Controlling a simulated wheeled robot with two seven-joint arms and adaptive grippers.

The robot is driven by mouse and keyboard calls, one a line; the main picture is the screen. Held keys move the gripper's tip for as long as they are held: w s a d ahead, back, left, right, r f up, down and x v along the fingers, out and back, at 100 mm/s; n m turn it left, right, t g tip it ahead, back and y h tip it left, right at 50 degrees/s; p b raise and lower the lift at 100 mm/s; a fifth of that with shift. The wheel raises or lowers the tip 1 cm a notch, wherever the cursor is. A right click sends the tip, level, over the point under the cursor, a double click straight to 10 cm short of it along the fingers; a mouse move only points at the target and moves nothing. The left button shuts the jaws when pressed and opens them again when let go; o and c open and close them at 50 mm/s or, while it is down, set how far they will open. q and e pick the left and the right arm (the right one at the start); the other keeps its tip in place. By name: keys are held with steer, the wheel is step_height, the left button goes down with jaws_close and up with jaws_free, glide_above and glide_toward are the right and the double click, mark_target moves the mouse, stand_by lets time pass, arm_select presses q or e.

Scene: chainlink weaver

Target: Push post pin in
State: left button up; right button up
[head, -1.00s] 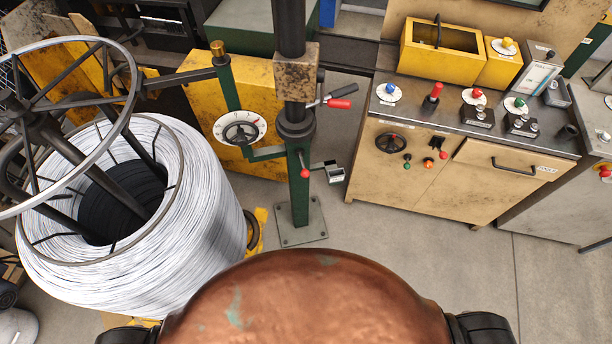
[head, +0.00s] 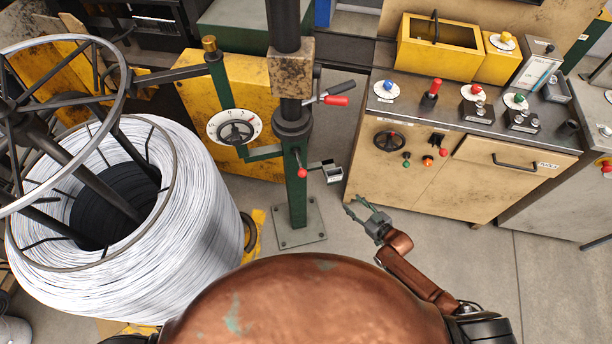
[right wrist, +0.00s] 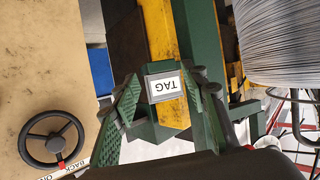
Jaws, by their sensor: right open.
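The green post (head: 297,200) stands on a bolted base plate in the middle of the head view. A red-knobbed piece (head: 302,172) sticks out of its front, and a red-handled lever (head: 337,100) sits higher up. I cannot tell which of them is the post pin. A small tag holder (head: 332,173) juts from the post's right side; a TAG plate (right wrist: 165,87) shows between my fingers in the right wrist view. My right gripper (head: 357,204) is open and empty, below and right of the tag holder, apart from the post. My left gripper is out of view.
A large wire coil (head: 200,220) with a reel frame stands left of the post. A beige control cabinet (head: 470,185) with knobs and a handwheel (head: 390,140) stands to the right. A dial (head: 235,128) is left of the post. Clear floor lies in front of the cabinet.

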steer(key=w+a+r+n+y, duration=0.2)
steer(key=a+r+y, duration=0.1)
steer(key=a+r, duration=0.4)
steer(key=n+y+b, duration=0.1)
steer(key=y, duration=0.3)
glide_toward(302, 171)
steer(key=w+f, duration=0.1)
steer(key=x, duration=0.7)
steer(key=shift+a+f, duration=0.15)
steer(key=shift+a, duration=0.35)
steer(key=shift+c, duration=0.7)
jaws_close()
